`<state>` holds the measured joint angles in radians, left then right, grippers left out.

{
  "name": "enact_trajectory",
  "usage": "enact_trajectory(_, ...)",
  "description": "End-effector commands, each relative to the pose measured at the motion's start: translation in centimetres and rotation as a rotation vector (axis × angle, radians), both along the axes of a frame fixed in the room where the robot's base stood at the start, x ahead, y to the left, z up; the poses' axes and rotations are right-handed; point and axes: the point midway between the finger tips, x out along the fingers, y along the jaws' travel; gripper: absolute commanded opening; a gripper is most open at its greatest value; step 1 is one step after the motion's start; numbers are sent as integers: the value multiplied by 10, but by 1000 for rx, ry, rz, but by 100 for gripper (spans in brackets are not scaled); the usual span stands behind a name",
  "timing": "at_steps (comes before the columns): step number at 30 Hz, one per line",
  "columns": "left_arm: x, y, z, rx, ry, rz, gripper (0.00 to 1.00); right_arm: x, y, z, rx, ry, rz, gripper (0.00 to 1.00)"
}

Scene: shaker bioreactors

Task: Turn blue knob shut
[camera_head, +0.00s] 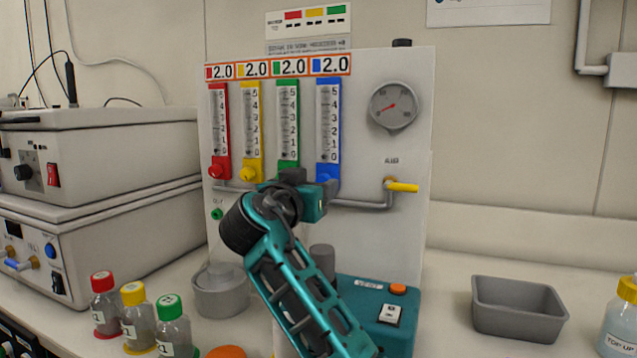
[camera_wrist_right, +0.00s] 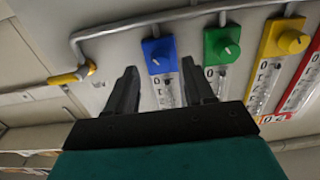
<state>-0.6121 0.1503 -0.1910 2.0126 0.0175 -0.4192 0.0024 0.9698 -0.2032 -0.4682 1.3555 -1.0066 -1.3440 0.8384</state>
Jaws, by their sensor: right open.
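The blue knob (camera_wrist_right: 158,54) is at the foot of the blue flow meter (camera_head: 328,115) on the white panel. In the head view only part of the knob (camera_head: 327,172) shows above my gripper. My right gripper (camera_head: 313,183) is in front of the panel, just below the blue and green meters. In the right wrist view my right gripper (camera_wrist_right: 160,68) is open, with its dark fingers on either side of the blue meter's lower end. The knob lies between and just beyond the fingertips. I cannot tell whether they touch it. My left gripper is not in view.
The green knob (camera_wrist_right: 228,49) sits close beside one finger. The red (camera_head: 219,170) and yellow (camera_head: 249,173) knobs are farther left. A grey pipe with a yellow valve handle (camera_head: 403,187) runs right of the blue meter. Bottles (camera_head: 138,315) and a grey tray (camera_head: 518,308) stand below.

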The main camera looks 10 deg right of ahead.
Motion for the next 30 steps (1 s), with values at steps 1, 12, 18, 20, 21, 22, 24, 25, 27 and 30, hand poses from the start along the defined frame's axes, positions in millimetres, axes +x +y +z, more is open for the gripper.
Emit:
enact_trajectory(1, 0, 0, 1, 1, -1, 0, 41, 6, -4, 1, -3, -1, -1, 53)
enact_trajectory(12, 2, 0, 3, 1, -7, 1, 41, 21, -14, 0, 0, -1, 1, 53)
enact_trajectory(18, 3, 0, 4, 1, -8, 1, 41, 20, -13, 0, 1, -1, 1, 46)
enact_trajectory(20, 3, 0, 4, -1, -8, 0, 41, 20, -13, 0, 1, -1, 1, 41)
enact_trajectory(21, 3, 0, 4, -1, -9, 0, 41, 20, -13, 0, 0, 0, 1, 37)
enact_trajectory(22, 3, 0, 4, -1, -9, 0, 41, 20, -13, 0, 0, 0, 1, 34)
enact_trajectory(24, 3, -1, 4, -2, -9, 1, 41, 20, -13, 0, 0, 0, 1, 27)
enact_trajectory(25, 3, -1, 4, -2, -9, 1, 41, 20, -13, 0, 0, 0, 1, 24)
enact_trajectory(27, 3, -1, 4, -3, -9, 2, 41, 20, -13, 0, 0, 0, 1, 18)
enact_trajectory(30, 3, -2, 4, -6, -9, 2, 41, 20, -13, 0, 0, 0, 1, 8)
